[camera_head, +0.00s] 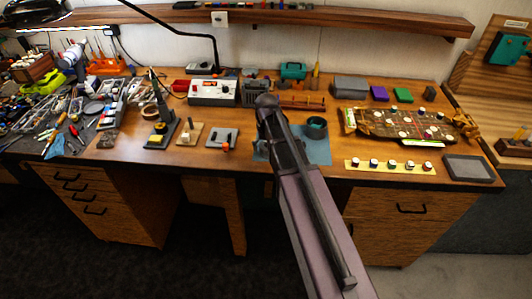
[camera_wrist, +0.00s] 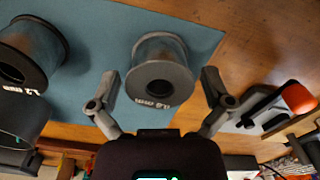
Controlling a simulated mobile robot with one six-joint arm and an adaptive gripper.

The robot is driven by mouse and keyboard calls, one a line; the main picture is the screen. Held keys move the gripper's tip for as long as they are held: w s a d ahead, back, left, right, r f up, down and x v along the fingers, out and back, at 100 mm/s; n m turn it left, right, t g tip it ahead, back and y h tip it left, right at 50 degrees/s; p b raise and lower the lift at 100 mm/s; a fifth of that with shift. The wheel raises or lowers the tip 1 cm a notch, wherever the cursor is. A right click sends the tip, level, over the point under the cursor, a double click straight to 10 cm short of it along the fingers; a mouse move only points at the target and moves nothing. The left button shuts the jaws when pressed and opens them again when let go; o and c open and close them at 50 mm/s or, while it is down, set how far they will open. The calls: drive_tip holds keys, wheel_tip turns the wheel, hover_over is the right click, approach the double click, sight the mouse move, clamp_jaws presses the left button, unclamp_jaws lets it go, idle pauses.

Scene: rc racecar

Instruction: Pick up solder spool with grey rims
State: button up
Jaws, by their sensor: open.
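The spool with grey rims (camera_wrist: 160,70) stands on a blue mat (camera_wrist: 100,22) in the wrist view, with a small size marking on its near rim. My gripper (camera_wrist: 159,82) is open, with one finger to the left of the spool and one to the right. Gaps show on both sides, and I cannot tell the height of the fingertips over the mat. In the head view my arm covers part of the mat (camera_head: 320,152), and I cannot make out this spool or the fingers there.
A dark-rimmed spool (camera_wrist: 30,52) marked 1.2 mm stands left of the grey-rimmed one, with another dark spool (camera_wrist: 18,130) nearby. A grey item with an orange knob (camera_wrist: 298,97) lies to the right.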

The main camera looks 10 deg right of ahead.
idle(0.6)
drive_tip(key=c, duration=1.2)
